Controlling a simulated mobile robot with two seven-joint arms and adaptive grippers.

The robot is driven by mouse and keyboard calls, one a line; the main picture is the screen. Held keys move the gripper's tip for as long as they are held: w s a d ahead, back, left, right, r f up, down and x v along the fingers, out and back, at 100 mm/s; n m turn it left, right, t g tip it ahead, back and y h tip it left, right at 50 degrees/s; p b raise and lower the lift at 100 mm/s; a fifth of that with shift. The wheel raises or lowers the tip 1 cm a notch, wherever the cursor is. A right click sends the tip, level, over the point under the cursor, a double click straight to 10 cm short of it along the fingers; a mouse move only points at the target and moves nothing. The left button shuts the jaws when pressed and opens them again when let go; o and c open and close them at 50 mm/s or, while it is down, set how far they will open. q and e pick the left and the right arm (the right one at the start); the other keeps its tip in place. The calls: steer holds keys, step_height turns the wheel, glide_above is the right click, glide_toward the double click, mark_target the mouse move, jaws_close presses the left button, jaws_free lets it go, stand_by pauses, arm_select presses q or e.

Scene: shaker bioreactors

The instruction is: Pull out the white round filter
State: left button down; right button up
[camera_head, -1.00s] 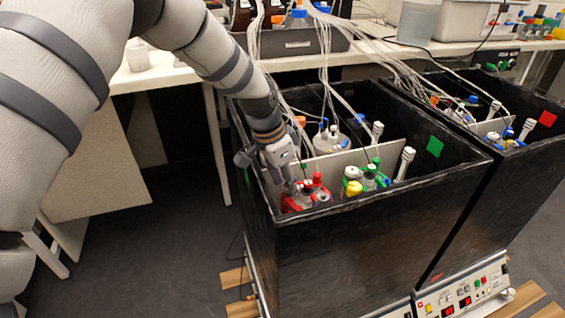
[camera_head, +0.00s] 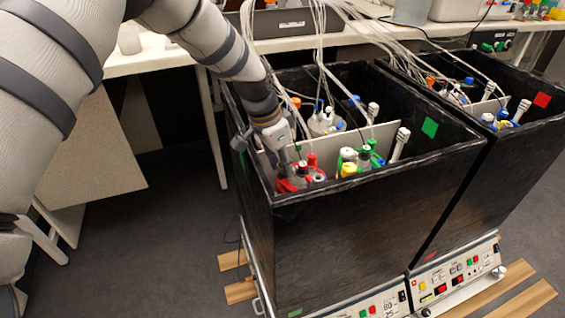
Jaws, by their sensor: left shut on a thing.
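My left gripper (camera_head: 284,158) reaches down into the front left corner of the nearer black box (camera_head: 360,222). It is shut at the top of the red-capped bottle (camera_head: 312,170). The white round filter seems to be between its fingers, but the fingers and the dark wall hide it, so I cannot see it clearly. To the right stands a bottle with green and yellow caps (camera_head: 364,157), with a white-topped stick (camera_head: 400,140) leaning beside it. My right gripper is not in view.
A grey divider (camera_head: 372,138) splits the box. Blue- and orange-capped bottles (camera_head: 322,121) stand behind it. White tubes (camera_head: 322,50) hang from the bench (camera_head: 165,73) into both boxes. A second black box (camera_head: 500,165) stands at the right. Floor is clear at the left.

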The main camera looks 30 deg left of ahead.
arm_select(q)
steer(key=shift+r, duration=0.4)
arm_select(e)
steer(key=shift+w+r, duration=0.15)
arm_select(q)
steer(key=shift+r, duration=0.1)
steer(key=shift+r+p, duration=0.3)
steer(key=shift+r, duration=0.15)
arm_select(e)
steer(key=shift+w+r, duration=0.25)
arm_select(q)
steer(key=shift+r+p, duration=0.4)
steer(key=shift+r, duration=1.2)
steer(key=shift+f, duration=0.1)
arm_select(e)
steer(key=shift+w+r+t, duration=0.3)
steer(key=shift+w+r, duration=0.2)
